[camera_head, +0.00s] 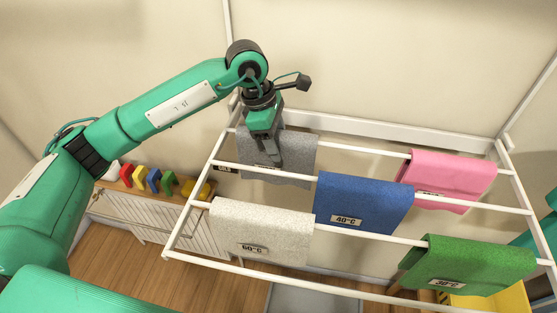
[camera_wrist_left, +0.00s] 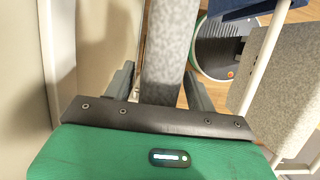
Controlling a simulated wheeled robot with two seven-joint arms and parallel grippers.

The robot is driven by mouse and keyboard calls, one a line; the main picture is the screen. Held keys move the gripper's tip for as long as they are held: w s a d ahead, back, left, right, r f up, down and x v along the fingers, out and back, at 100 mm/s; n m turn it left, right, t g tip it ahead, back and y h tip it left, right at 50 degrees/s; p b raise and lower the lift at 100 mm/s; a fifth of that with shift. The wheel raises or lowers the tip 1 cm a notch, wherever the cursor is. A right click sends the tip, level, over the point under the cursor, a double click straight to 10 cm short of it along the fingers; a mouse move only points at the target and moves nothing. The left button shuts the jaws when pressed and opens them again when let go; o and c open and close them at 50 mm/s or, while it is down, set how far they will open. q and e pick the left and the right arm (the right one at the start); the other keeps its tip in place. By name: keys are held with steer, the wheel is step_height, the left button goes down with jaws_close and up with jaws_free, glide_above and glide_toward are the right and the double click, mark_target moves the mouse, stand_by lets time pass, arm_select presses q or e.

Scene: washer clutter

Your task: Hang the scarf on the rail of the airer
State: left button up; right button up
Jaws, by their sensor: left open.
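The white airer (camera_head: 350,149) has several cloths over its rails. A grey cloth (camera_head: 300,152), which may be the scarf, hangs over the back rail at the left. My left gripper (camera_head: 268,158) points down at this cloth from above. In the left wrist view the grey cloth (camera_wrist_left: 168,45) runs between the open fingers of my left gripper (camera_wrist_left: 160,85); whether they touch it I cannot tell. The gripper partly covers the cloth and its label in the head view. My right gripper is not in view.
A low cabinet (camera_head: 150,218) with coloured items stands left. The wall is close behind the airer.

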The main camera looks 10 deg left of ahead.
arm_select(q)
steer(key=c, duration=0.9)
steer(key=shift+r+p, duration=0.85)
steer(key=shift+r, duration=1.45)
step_height(320, 180, up, 13)
steer(key=p, duration=0.4)
steer(key=shift+p, duration=0.35)
